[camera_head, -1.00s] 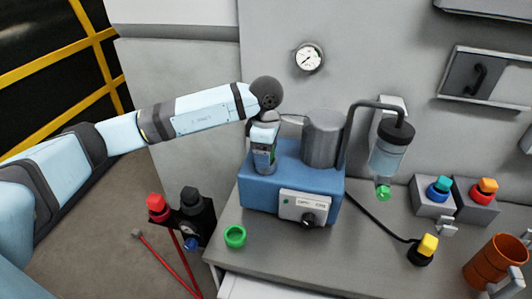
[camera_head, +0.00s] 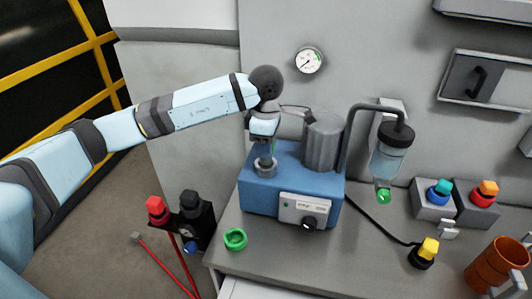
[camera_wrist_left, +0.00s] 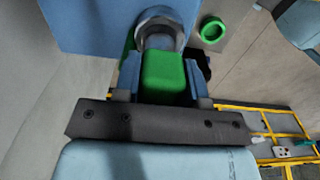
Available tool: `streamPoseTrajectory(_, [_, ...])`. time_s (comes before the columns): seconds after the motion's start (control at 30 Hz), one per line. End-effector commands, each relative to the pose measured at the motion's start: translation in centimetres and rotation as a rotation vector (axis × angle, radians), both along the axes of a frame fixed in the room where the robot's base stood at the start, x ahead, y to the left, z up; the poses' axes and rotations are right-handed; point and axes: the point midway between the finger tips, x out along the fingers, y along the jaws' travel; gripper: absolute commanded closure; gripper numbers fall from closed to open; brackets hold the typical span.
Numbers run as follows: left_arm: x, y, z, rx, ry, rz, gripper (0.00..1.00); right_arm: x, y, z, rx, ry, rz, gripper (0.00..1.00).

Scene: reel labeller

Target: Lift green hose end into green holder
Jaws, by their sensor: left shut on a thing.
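My left gripper (camera_head: 265,140) is above the blue pump box (camera_head: 262,204), pointing down, over a grey round collar (camera_head: 266,168) on its top. The gripper is shut on the green hose end; the green piece (camera_wrist_left: 163,72) shows between its fingers in the left wrist view, with the collar (camera_wrist_left: 160,30) just beyond it. I cannot tell whether its lower tip is clear of the collar. The green ring-shaped holder (camera_head: 235,239) stands empty on the bench at the box's front left; it also shows in the left wrist view (camera_wrist_left: 213,31). My right gripper is not in view.
A grey cylinder (camera_head: 323,142) stands on the box, right of my gripper. A clear bottle (camera_head: 388,160) with a green tip (camera_head: 384,196) hangs further right. Red and black connectors (camera_head: 190,210) are left of the bench edge. Bench around the green ring is bare.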

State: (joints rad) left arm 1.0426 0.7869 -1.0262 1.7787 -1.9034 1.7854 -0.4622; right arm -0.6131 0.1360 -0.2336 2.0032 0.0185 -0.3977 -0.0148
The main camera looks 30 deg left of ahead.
Motion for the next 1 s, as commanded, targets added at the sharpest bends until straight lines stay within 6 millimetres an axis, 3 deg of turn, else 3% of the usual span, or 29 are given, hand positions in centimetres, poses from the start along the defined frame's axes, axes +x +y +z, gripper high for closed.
streamPoseTrajectory(0.5, [0.1,-0.1,12.8,-0.002,-0.005,-0.001,0.90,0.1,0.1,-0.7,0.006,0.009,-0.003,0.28])
streamPoseTrajectory(0.7, [0.1,0.0,15.8,0.000,-0.003,0.001,0.90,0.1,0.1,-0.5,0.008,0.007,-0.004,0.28])
streamPoseTrajectory(1.0, [0.0,0.0,17.9,0.000,-0.001,0.000,0.90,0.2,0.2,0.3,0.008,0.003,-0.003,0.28])
